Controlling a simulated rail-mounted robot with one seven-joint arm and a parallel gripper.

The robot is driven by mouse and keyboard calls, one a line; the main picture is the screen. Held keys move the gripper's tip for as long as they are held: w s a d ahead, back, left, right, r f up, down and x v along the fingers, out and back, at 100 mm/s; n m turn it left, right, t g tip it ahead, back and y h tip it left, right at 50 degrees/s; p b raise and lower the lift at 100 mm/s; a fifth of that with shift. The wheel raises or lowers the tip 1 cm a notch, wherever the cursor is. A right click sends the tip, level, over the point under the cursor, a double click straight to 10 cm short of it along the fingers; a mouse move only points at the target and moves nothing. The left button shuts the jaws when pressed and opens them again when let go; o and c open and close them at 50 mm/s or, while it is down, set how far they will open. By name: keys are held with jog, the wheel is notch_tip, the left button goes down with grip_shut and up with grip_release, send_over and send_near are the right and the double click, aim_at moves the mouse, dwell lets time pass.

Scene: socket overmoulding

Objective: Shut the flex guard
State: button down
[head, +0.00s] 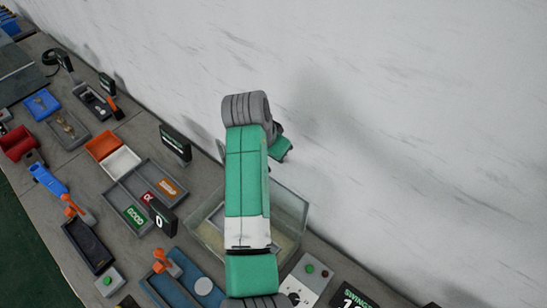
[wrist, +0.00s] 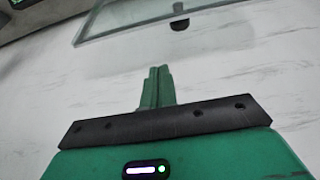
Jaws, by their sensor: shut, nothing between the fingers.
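The flex guard appears to be the clear glass panel (wrist: 150,24) at the top of the wrist view, with a dark knob (wrist: 180,24) near its lower edge. In the head view, clear glass walls (head: 291,208) stand around a pale tray, largely hidden behind my green arm. I cannot tell from these frames how far the guard is open. My gripper (wrist: 156,80) is shut and empty, its green fingers together in the wrist view. It appears apart from the panel, below it in the picture. In the head view my arm mostly hides the gripper.
A grey divided tray (head: 119,193) with GOOD and other labels lies left of the glass. A blue tray (head: 152,291) with an orange clamp (head: 166,262) is in front. A control box (head: 308,279) with buttons stands at right. The white wall (head: 420,120) rises close behind the bench.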

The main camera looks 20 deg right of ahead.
notch_tip(320, 180, down, 8)
jog(key=a+p, duration=0.1)
jog(key=shift+s+r+p, duration=0.25)
jog(key=shift+p, duration=0.1)
